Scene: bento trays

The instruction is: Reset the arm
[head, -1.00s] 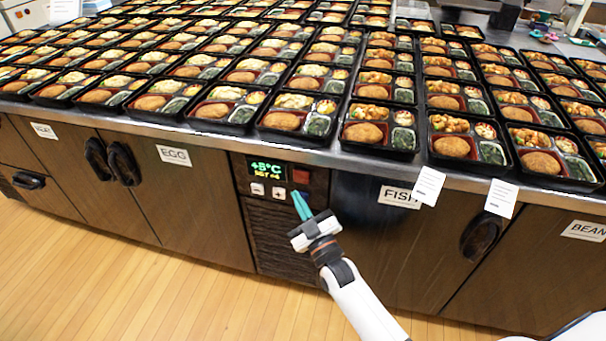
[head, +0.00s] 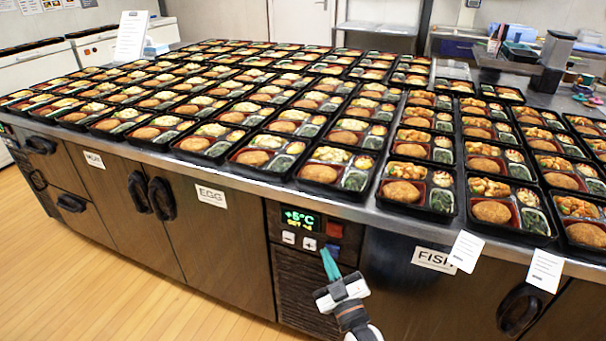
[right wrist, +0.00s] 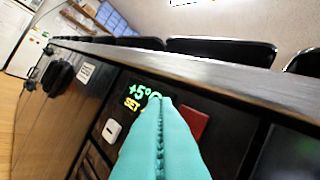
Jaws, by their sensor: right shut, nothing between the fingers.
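My right gripper (head: 329,264) is in front of the control panel of the counter. Its teal fingers are shut with nothing between them; they also fill the lower middle of the right wrist view (right wrist: 161,135). The panel has a green display (head: 300,219) reading +5°C, which also shows in the right wrist view (right wrist: 145,95), partly hidden by the fingers. Below it are a white minus button (head: 288,237) and a white plus button (head: 309,243). A red button (head: 334,229) is to the right of the display. My left gripper is not in view.
Many black bento trays (head: 405,192) cover the metal countertop, whose front edge (head: 245,190) runs above the panel. Cabinet doors labelled EGG (head: 211,196) and FISH (head: 433,260) flank the panel. Two white paper slips (head: 466,251) (head: 544,270) hang over the edge. Wooden floor (head: 130,300) is clear at left.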

